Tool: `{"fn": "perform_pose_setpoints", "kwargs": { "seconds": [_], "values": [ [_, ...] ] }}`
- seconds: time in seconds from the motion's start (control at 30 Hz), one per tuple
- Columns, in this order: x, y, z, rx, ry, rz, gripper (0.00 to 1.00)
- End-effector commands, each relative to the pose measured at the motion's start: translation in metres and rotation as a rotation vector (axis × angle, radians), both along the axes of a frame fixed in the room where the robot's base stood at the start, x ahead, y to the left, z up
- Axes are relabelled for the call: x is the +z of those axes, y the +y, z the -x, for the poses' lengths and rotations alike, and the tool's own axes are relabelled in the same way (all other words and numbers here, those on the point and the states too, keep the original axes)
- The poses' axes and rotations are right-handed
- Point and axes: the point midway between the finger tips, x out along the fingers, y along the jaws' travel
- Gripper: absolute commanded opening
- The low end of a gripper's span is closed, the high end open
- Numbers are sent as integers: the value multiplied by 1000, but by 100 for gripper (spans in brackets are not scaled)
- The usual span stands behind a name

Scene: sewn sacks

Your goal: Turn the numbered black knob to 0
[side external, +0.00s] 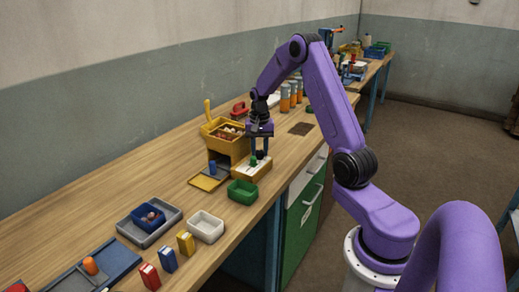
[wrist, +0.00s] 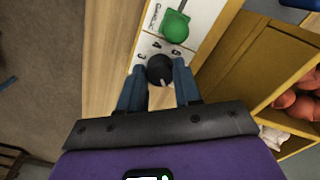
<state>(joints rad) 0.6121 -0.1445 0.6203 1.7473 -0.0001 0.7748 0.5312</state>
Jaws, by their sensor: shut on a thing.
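The black knob (wrist: 160,69) sits on a white-topped panel (wrist: 204,12) in the wrist view, with a pale pointer mark on its lower edge. Small printed numbers lie around its upper side, too small to read surely. My gripper (wrist: 160,72) is shut on the knob, one blue finger on each side. In the side view, my gripper (side external: 260,152) reaches down to the panel's wooden block (side external: 254,173), and the dark knob is small between the fingers. A green knob or lever (wrist: 175,27) stands on the same panel beside the black knob.
A yellow wooden bin (side external: 226,142) with reddish round things stands close beside the panel. A green tray (side external: 243,192) and a white tray (side external: 206,227) sit nearer the camera. Orange-and-grey cylinders (side external: 285,98) stand behind. The bench's front edge is close to the panel.

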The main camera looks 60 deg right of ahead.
Motion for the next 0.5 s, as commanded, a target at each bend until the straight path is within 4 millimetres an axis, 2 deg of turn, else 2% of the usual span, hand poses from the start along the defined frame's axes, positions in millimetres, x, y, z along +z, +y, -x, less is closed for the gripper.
{"fn": "perform_pose_setpoints", "kwargs": {
  "seconds": [0.5],
  "values": [
    [1,-1,0,478,-3,2,3]
  ]
}}
